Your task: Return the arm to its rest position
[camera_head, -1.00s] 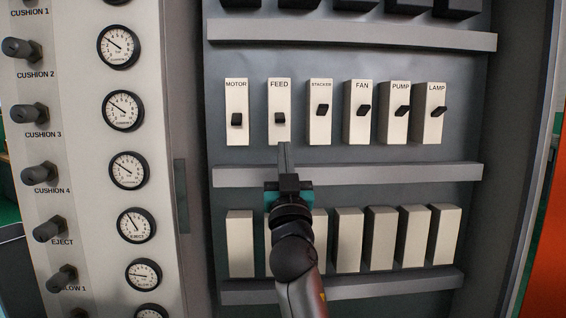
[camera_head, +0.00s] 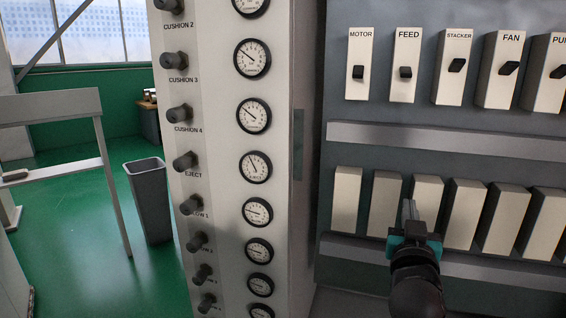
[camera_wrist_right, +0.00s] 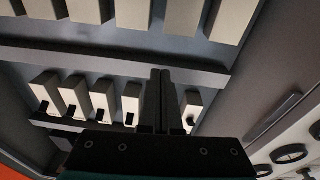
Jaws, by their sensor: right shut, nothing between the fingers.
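My right gripper (camera_head: 408,213) is shut and empty, in front of the lower row of blank white blocks (camera_head: 464,212) in the head view. It is below the labelled switches and clear of them. The MOTOR switch (camera_head: 359,50) and FEED switch (camera_head: 406,52) have their black levers low. The STACKER switch (camera_head: 454,48) and FAN switch (camera_head: 506,52) have levers higher and tilted. The PUMP switch (camera_head: 559,50) is cut by the right edge. In the right wrist view the closed fingers (camera_wrist_right: 160,98) point into the cabinet, with white switches around them. My left gripper is not in view.
A grey ledge (camera_head: 440,137) crosses the cabinet above the gripper, and another (camera_head: 345,250) runs below. A panel of knobs and gauges (camera_head: 252,58) stands left. Beyond it are a grey bin (camera_head: 150,200), a light frame (camera_head: 50,109) and open green floor.

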